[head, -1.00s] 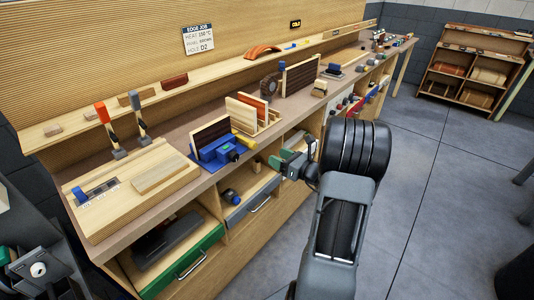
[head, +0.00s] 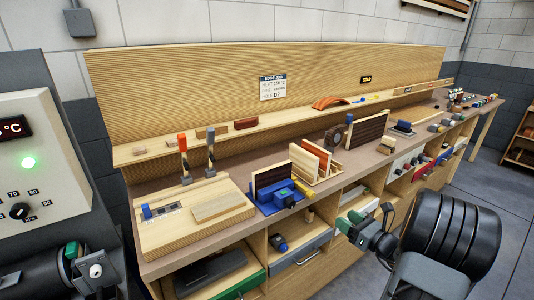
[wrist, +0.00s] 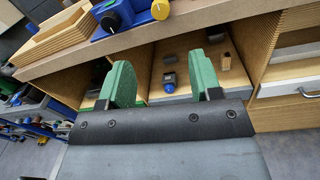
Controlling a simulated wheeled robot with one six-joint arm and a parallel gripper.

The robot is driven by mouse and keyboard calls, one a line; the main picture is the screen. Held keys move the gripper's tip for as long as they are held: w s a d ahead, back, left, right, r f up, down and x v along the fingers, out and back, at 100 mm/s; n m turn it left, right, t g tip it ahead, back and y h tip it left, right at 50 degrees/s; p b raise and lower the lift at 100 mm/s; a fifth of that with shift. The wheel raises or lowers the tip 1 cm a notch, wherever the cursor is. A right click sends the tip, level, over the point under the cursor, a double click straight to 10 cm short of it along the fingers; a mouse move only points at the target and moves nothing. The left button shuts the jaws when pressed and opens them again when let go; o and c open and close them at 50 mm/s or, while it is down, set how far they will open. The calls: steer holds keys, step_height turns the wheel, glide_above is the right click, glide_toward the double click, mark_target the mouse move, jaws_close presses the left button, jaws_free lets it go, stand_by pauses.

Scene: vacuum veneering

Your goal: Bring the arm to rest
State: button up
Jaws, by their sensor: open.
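My gripper (head: 364,227) is at the lower right in the head view, in front of the bench's cubbies, with my dark arm behind it. In the wrist view its two green fingers (wrist: 162,85) stand wide apart with nothing between them. They point at the open cubbies under the worktop edge. A small tool with a blue tip (wrist: 169,81) lies in the cubby beyond the fingers and appears apart from them.
The bench worktop (head: 240,207) runs across the view, holding a blue vise (head: 280,197), a wooden board (head: 222,206) and upright panels (head: 367,130). A control box with a green light (head: 28,162) stands at the left. Open floor (head: 455,205) lies at the right.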

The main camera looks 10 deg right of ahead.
steer(key=s+a+f+n+g+y+p, duration=0.15)
steer(key=s+a+f+n+g, duration=0.25)
steer(key=s+a+n+g, duration=0.8)
steer(key=s+a+r+n+h+p, duration=0.1)
steer(key=a+r+n+h+p, duration=0.1)
steer(key=a+r+n+h, duration=0.2)
steer(key=s+a+r+n+g+h+p, duration=0.1)
steer(key=a+r+n+h+p, duration=0.2)
steer(key=r+n, duration=0.7)
steer(key=a+n+h, duration=0.1)
steer(key=a+n, duration=0.1)
steer(key=n, duration=0.5)
steer(key=shift+a, duration=0.15)
steer(key=shift+r+h, duration=0.1)
steer(key=shift+h, duration=0.15)
